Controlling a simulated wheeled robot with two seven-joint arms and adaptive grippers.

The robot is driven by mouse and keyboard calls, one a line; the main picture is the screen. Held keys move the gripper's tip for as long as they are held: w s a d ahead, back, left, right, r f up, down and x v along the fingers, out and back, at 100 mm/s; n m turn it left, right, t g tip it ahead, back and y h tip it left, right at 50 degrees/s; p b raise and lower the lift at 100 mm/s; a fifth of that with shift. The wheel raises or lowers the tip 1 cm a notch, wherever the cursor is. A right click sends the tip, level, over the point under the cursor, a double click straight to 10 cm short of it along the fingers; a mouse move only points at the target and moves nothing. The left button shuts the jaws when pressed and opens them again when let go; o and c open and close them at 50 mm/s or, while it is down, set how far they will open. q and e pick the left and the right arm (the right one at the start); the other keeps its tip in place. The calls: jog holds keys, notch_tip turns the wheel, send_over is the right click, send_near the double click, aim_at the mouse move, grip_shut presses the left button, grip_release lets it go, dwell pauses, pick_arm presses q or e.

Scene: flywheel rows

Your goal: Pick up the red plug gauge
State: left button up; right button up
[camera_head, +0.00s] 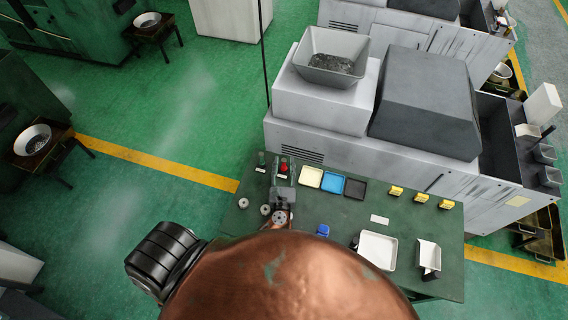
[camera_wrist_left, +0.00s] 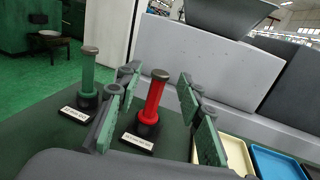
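The red plug gauge (camera_head: 284,167) stands upright on the green table (camera_head: 340,215), in a dark base with a label in front. In the left wrist view the red plug gauge (camera_wrist_left: 153,100) shows between my fingers, apart from both. My left gripper (camera_head: 283,182) is open, its green-padded fingers on either side of the gauge; the left wrist view also shows the gripper (camera_wrist_left: 157,118). How deep the gauge sits between the fingers I cannot tell. A green plug gauge (camera_wrist_left: 88,72) stands upright to the left, also in the head view (camera_head: 261,160). My right gripper is not in view.
Right of the red gauge lie cream (camera_head: 311,177), blue (camera_head: 333,182) and black (camera_head: 355,188) trays. Round metal parts (camera_head: 244,203) lie at the left. A white tray (camera_head: 377,250) and blue object (camera_head: 323,230) are nearer. A large grey machine (camera_head: 330,150) stands behind the table.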

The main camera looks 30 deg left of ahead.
pick_arm(q)
jog(key=shift+x, duration=0.8)
jog(key=shift+s, duration=0.1)
grip_shut()
